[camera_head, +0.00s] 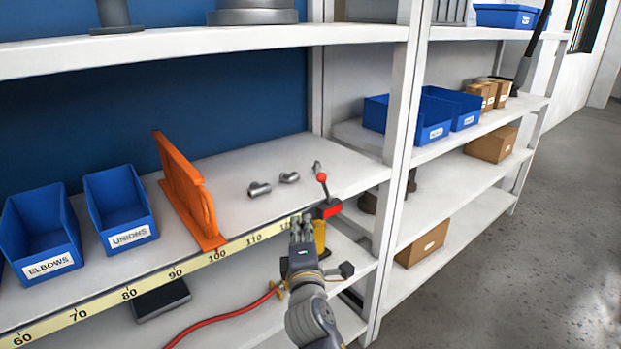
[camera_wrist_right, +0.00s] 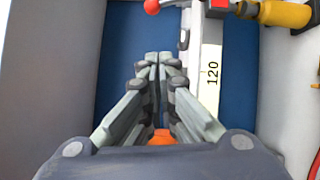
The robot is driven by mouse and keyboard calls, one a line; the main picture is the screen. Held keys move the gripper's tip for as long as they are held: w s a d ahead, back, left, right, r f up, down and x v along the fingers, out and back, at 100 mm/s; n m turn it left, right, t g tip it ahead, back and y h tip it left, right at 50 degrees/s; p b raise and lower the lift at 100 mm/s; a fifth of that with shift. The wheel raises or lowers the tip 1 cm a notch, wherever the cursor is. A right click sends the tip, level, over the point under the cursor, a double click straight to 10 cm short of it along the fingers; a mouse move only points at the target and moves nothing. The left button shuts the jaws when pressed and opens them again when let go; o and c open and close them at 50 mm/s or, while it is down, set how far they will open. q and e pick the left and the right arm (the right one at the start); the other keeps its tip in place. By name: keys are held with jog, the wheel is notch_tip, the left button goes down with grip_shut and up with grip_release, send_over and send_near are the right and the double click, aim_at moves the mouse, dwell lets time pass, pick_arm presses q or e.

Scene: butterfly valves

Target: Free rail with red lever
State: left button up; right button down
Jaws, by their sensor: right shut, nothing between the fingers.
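The red-knobbed lever (camera_head: 321,178) stands up from a red and black clamp (camera_head: 330,208) at the right end of the shelf's front edge. A yellow handle (camera_head: 319,235) hangs below the clamp. The yellow numbered rail (camera_head: 170,275) runs along the shelf front. My right gripper (camera_head: 302,222) is shut and empty in front of the rail, just left of the clamp. In the right wrist view, the closed fingers (camera_wrist_right: 160,62) are left of the rail's 120 mark (camera_wrist_right: 212,75); the red knob (camera_wrist_right: 152,6) is at the top edge. My left gripper is not in view.
An orange divider (camera_head: 187,195) stands near the 100 mark. Blue bins (camera_head: 120,210) are at the left. A white post (camera_head: 396,150) is close on the right. A red hose (camera_head: 225,316) runs below.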

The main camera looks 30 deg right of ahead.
aim_at(324, 187)
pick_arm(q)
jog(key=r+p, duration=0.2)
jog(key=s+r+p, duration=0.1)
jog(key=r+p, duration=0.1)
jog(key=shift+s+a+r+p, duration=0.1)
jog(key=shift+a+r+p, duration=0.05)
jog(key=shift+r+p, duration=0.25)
pick_arm(e)
jog(key=w+d+r, duration=0.2)
jog(key=w+d, duration=0.6)
jog(key=w, duration=0.1)
jog(key=shift+w+d, duration=0.15)
jog(key=shift+d, duration=0.25)
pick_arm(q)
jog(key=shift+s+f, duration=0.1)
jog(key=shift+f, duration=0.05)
pick_arm(e)
jog(key=shift+w, duration=0.1)
